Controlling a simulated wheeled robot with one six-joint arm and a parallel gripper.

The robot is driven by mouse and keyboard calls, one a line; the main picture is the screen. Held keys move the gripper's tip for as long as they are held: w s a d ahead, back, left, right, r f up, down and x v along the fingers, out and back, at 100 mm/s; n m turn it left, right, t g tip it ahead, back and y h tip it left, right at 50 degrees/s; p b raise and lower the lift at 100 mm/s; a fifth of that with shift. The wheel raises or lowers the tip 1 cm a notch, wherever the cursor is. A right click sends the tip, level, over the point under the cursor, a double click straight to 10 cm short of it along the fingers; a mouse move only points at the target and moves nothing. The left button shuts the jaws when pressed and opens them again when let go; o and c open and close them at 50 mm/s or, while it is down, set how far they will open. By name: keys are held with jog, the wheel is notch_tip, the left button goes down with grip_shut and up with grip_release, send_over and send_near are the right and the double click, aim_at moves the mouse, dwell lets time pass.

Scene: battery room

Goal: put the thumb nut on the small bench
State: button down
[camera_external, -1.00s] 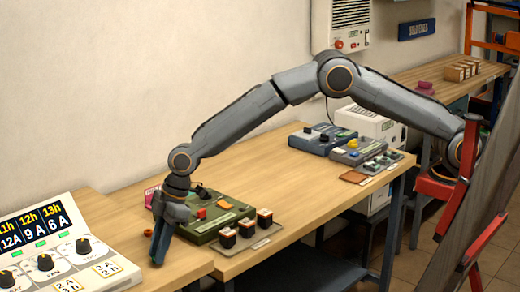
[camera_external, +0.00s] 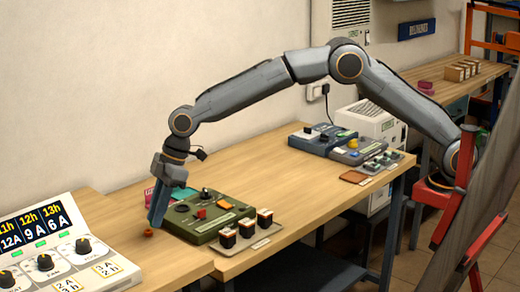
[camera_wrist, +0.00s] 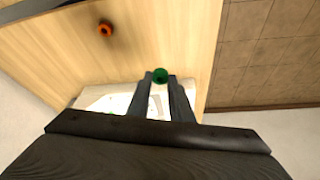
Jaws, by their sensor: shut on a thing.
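My gripper (camera_external: 155,222) is shut on a small round green piece (camera_wrist: 160,75), which looks like a thumb nut; it shows between the fingertips in the wrist view. The piece is hidden in the external view. My gripper points down, a little above the wooden bench top (camera_external: 260,170). A small orange ring-shaped piece (camera_external: 147,232) lies on the wood close to the fingertips; it also shows in the wrist view (camera_wrist: 105,29), apart from the fingers. A smaller-looking bench (camera_external: 425,78) stands at the back right. I cannot tell which surface is the small bench.
A green control box (camera_external: 205,217) and a tray with several small blocks (camera_external: 250,240) stand right of my gripper. A panel with dials (camera_external: 60,255) is at the left. Blue and grey devices (camera_external: 322,138) stand farther back. The bench middle is clear.

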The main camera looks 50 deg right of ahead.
jog(key=w+d+f+m+t, duration=0.1)
jog(key=w+d+m, duration=0.1)
jog(key=w+d, duration=0.5)
jog(key=w+d+f+m, duration=0.1)
jog(key=w+d+m, duration=0.1)
jog(key=w+d, duration=0.6)
jog(key=m+t+h, duration=0.2)
jog(key=m+h, duration=0.2)
jog(key=m, duration=0.6)
send_over(265, 178)
jog(key=s, duration=0.2)
notch_tip(265, 178, down, 4)
jog(key=shift+w+d+f+p, duration=0.15)
jog(key=shift+f+p, duration=0.6)
jog(key=shift+f, duration=1.65)
jog(key=shift+w+a+f+p, duration=0.1)
jog(key=shift+f+p, duration=0.6)
jog(key=shift+f, duration=1.65)
jog(key=shift+f, duration=0.1)
jog(key=shift+f, duration=0.1)
jog(key=c, duration=1.6)
grip_release()
